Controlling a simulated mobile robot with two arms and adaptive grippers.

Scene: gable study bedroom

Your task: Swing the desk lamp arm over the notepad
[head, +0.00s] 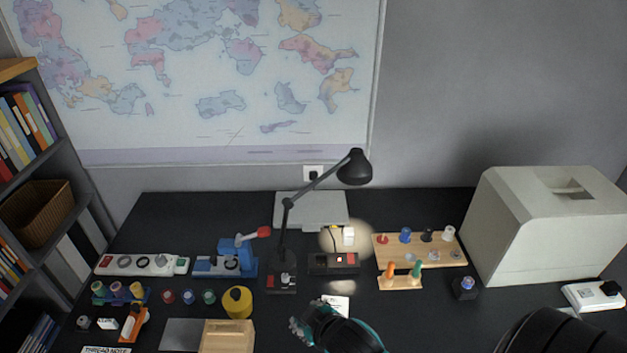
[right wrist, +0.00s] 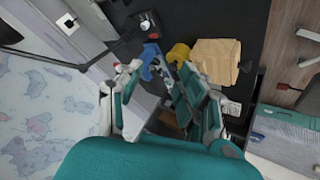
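The black desk lamp (head: 287,215) stands on a dark base at the desk's middle. Its arm rises to the right, and its shade (head: 355,167) hangs before the wall, casting a light pool on the desk. In the right wrist view the lamp arm (right wrist: 45,60) crosses the upper left. I cannot identify the notepad for certain; a small white printed sheet (head: 340,301) lies partly behind my right gripper. My right gripper (head: 303,322) is over the front of the desk, apart from the lamp. Its fingers are spread and empty in the wrist view (right wrist: 160,72). My left gripper is not visible.
A silver laptop-like slab (head: 300,207) lies behind the lamp. Near its base are a blue device (head: 226,261), a black box (head: 333,263) and a wooden peg rack (head: 440,250). A yellow roll (head: 237,302) stands left of my gripper. A large white box (head: 515,245) fills the right.

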